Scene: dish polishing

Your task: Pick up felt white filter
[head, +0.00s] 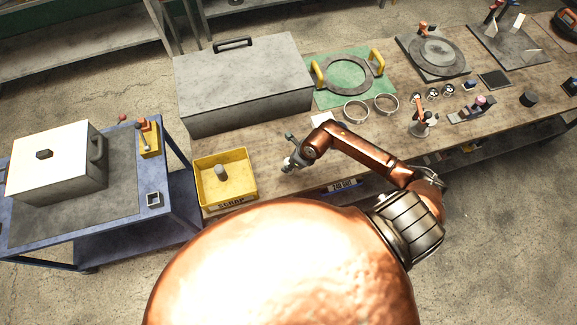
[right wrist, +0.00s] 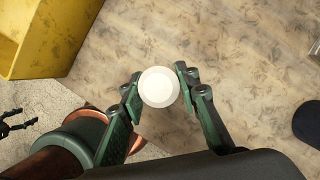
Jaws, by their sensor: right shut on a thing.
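The felt white filter (right wrist: 159,87) is a small round white piece between the fingertips of my right gripper (right wrist: 158,92) in the right wrist view. The fingers are shut on it, one on each side, and its round face is turned to the camera. In the head view my right gripper (head: 291,161) is over the front edge of the wooden table, right of the yellow scrap bin. The filter is too small to make out there. Dark prongs at the left edge of the right wrist view may be my left gripper; their state is unclear.
The yellow scrap bin (head: 243,187) holds a grey cylinder (head: 220,172). A large grey lidded box (head: 245,88) stands behind. A green mat (head: 325,94), two metal rings (head: 386,103) and a white square (head: 322,119) lie further right. A blue cart (head: 120,222) stands left.

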